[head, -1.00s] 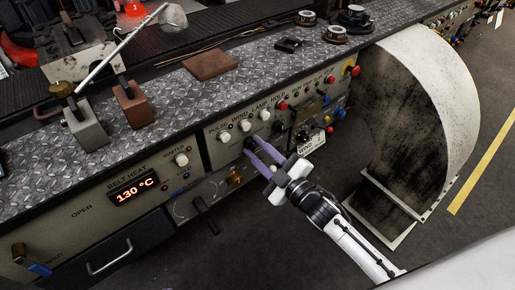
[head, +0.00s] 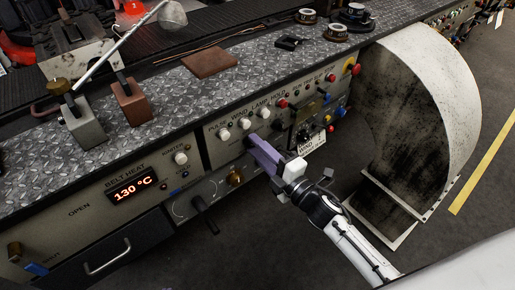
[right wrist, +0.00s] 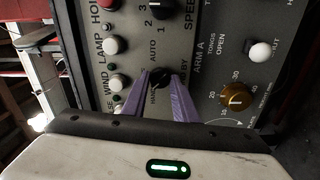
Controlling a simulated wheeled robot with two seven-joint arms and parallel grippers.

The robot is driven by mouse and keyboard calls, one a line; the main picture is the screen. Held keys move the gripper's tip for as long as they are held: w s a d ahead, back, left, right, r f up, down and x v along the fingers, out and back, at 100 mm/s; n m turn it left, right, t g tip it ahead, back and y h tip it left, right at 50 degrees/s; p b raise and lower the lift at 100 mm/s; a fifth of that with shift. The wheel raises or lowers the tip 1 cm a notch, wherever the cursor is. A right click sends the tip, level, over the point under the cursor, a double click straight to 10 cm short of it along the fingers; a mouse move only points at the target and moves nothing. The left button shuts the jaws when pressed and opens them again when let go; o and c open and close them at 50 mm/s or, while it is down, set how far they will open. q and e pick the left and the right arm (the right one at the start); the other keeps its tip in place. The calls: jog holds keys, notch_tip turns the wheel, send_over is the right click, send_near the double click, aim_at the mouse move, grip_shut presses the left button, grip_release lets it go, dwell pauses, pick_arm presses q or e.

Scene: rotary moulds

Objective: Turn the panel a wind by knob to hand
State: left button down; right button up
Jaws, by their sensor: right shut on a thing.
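The wind-by knob (right wrist: 160,77) is a small black selector on the grey panel (right wrist: 208,62). In the right wrist view it has AUTO printed above it and partly covered lettering to its lower left and right. My right gripper (head: 253,141) reaches the panel front below the white WIND and PULSE buttons. Its two purple fingers are shut on the knob, one on each side, and hide most of it in the head view. I cannot read where the knob points. My left gripper is out of view.
White buttons (head: 245,123) sit just above the knob. A brass knob (head: 235,177) and a black lever (head: 205,214) are below it. A BELT HEAT display (head: 132,191) reads 130 °C. A large curved white guard (head: 455,90) stands to the right over open floor.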

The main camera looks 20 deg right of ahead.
dwell(0.3)
jog(key=o, duration=1)
jog(key=shift+o, duration=0.3)
jog(key=v, duration=1)
jog(key=shift+s, duration=0.2)
